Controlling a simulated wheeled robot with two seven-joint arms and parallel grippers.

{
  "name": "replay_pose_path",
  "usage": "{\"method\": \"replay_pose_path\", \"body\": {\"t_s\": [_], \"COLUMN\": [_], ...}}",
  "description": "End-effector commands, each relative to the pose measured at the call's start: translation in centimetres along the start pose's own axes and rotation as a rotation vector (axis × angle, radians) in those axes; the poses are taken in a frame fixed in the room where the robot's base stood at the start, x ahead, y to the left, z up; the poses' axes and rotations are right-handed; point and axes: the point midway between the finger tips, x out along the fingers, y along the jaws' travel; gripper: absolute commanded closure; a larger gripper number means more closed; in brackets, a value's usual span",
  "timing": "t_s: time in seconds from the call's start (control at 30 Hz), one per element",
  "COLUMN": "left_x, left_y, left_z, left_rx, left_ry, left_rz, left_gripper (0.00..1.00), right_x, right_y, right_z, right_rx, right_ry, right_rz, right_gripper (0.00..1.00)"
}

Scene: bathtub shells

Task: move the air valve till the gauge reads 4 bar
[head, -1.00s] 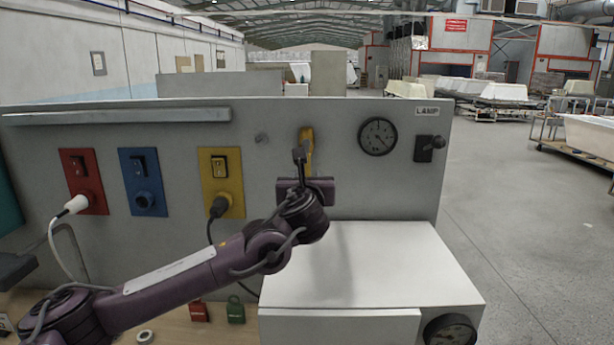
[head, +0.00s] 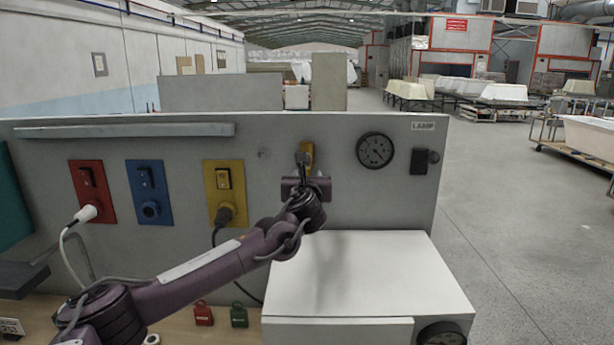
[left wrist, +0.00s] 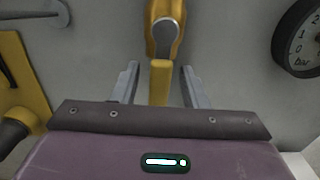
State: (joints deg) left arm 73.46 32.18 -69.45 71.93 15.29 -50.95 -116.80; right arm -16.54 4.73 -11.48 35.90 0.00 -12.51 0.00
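The yellow air valve (head: 307,150) is on the grey panel, left of the round gauge (head: 375,150). The gauge needle is too small to read in the head view. In the left wrist view the valve's yellow handle (left wrist: 160,80) hangs down from its grey pivot. My left gripper (left wrist: 160,86) is open, with one finger on each side of the handle and a visible gap on both sides. In the head view the left gripper (head: 304,160) is just in front of the valve, partly covering it. The gauge (left wrist: 301,45) is cut off there. My right gripper is out of view.
Red (head: 90,180), blue (head: 145,175) and yellow (head: 219,180) socket plates are left of the valve. A black lamp switch (head: 419,161) is right of the gauge. A white box (head: 365,275) stands below. Red (head: 203,314) and green (head: 239,315) padlocks lie on the bench.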

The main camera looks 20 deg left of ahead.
Motion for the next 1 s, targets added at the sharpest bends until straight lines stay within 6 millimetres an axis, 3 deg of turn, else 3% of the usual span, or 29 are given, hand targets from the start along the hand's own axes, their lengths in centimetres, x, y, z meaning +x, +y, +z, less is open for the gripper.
{"method": "replay_pose_path", "body": {"t_s": [0.03, 0.33, 0.67, 1.0], "left_x": [0.0, 0.0, 0.0, -0.1], "left_y": [0.0, 0.0, -0.1, -1.6], "left_z": [0.0, 0.0, -0.2, -0.4], "left_rx": [0.0, 0.0, -0.02, -0.315], "left_ry": [0.0, 0.0, 0.0, -0.003], "left_rz": [0.0, 0.0, 0.0, -0.002], "left_gripper": [0.6, 0.99, 1.0, 1.0], "right_x": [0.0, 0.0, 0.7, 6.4], "right_y": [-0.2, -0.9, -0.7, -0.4], "right_z": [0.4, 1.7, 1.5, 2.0], "right_rx": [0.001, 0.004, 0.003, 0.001], "right_ry": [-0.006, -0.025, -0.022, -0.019], "right_rz": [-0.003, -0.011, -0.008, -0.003], "right_gripper": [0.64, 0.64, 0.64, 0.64]}}
